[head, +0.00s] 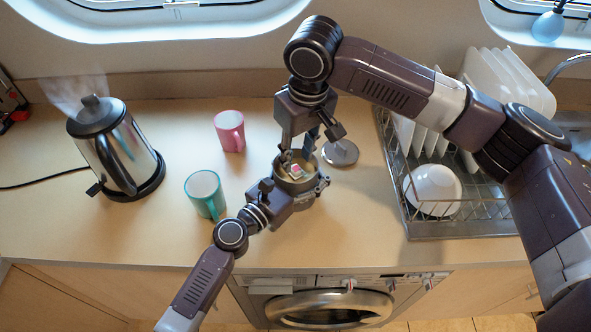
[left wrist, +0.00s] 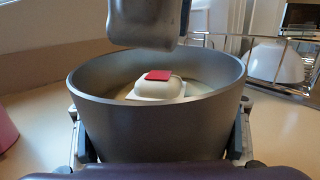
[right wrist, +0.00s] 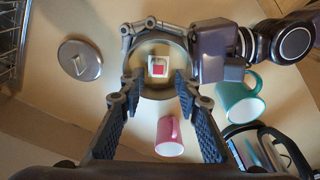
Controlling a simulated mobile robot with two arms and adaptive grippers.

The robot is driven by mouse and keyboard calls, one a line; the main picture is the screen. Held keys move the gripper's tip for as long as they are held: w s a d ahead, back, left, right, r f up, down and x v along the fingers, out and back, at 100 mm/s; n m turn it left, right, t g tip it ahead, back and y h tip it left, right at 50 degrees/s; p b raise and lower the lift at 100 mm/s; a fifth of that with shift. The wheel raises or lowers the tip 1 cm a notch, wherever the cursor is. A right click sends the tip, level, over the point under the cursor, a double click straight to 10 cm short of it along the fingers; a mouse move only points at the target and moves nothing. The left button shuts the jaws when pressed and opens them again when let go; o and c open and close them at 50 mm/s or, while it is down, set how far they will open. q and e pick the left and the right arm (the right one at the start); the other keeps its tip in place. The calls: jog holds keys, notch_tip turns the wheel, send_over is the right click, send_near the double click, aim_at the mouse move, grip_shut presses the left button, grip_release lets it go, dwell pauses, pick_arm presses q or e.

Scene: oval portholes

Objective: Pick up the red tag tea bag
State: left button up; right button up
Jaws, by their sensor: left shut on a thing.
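The white tea bag with the red tag (head: 296,171) lies inside an open grey tin on the counter. In the left wrist view its red tag (left wrist: 157,76) faces up, inside the tin's rim (left wrist: 155,120). My right gripper (head: 298,155) points down over the tin's mouth, open and empty. In the right wrist view the tea bag (right wrist: 158,67) shows between the spread fingers of my right gripper (right wrist: 158,82). A right finger also hangs above the tin in the left wrist view (left wrist: 148,25).
A round metal lid (head: 340,152) lies right of the tin. A pink mug (head: 230,131) and a teal mug (head: 206,193) stand to its left. A steaming kettle (head: 118,150) stands farther left. A dish rack (head: 460,225) with plates and a white bowl (head: 433,188) is at right.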

aim_at(296, 169)
jog(key=f, duration=0.4)
jog(key=shift+w+f, duration=0.1)
jog(key=shift+w, duration=0.15)
jog(key=c, duration=0.5)
pick_arm(q)
jog(key=o, duration=2)
pick_arm(e)
notch_tip(296, 169, up, 10)
jog(key=shift+r, duration=0.1)
pick_arm(q)
jog(key=v, duration=1.2)
